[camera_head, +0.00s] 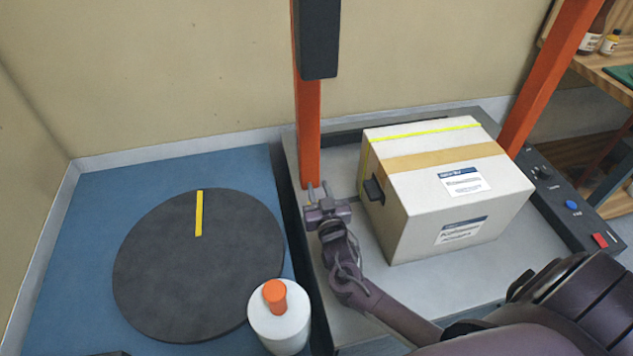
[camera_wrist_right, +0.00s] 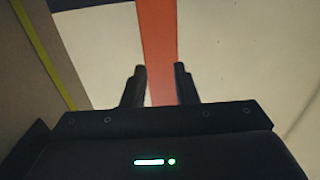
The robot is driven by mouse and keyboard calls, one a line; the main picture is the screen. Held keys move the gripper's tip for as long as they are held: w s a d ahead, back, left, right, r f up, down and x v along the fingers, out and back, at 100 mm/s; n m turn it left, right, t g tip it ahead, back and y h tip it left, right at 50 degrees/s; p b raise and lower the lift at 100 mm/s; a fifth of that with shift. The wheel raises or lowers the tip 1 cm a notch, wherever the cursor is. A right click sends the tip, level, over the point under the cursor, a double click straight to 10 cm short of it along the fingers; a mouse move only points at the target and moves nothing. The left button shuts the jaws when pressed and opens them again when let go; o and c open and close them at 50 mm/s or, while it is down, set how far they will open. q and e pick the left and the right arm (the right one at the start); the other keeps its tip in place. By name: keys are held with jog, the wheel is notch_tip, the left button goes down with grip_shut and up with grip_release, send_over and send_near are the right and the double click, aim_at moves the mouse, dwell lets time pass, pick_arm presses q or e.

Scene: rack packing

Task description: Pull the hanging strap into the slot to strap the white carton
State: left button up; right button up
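The white carton (camera_head: 430,215) sits on the grey machine bed, with tan tape and labels on it. A thin yellow strap (camera_head: 425,132) lies across its top near the back edge and appears to run down its left side. A yellow-green strip also shows at the left of the right wrist view (camera_wrist_right: 45,55). A small dark block (camera_head: 374,190) is at the carton's left face. My right gripper (camera_head: 318,188) is left of the carton, apart from it, near the orange post. Its two fingers (camera_wrist_right: 159,70) are apart, with nothing seen held. The slot cannot be made out. My left gripper is not in view.
Orange posts (camera_head: 307,130) (camera_head: 550,75) flank the machine bed (camera_head: 340,160); a dark box (camera_head: 319,38) is on the left one. A control panel (camera_head: 570,205) lies right. A dark round turntable (camera_head: 160,270) and a white bottle with orange cap (camera_head: 280,328) are left.

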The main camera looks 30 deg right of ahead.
jog(key=shift+v, duration=2.3)
